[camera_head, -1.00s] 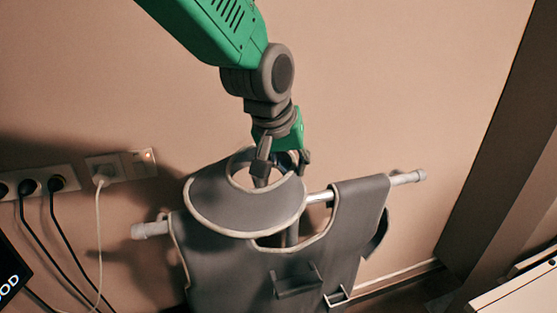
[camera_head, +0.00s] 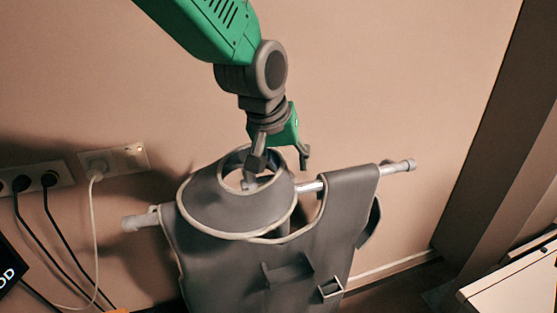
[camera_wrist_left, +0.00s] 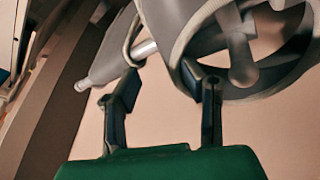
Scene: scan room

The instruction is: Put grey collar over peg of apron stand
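The grey collar (camera_head: 235,210), with pale edging, rests at the neck of the grey apron on its stand. The stand's peg (camera_head: 249,181) shows inside the collar's opening. The left wrist view also shows the collar (camera_wrist_left: 196,68) around the peg (camera_wrist_left: 240,50). My left gripper (camera_head: 280,160) is above the collar's back right rim. Its fingers are spread with nothing between them, and the left wrist view shows the gripper (camera_wrist_left: 170,88) open too. One finger overlaps the collar's opening in the head view; I cannot tell whether it touches the rim. My right gripper is not in view.
The stand's crossbar (camera_head: 310,187) passes through the apron (camera_head: 345,215), its ends sticking out on both sides. Wall sockets (camera_head: 115,160) with cables are at the left. A white cabinet (camera_head: 515,280) stands at the lower right.

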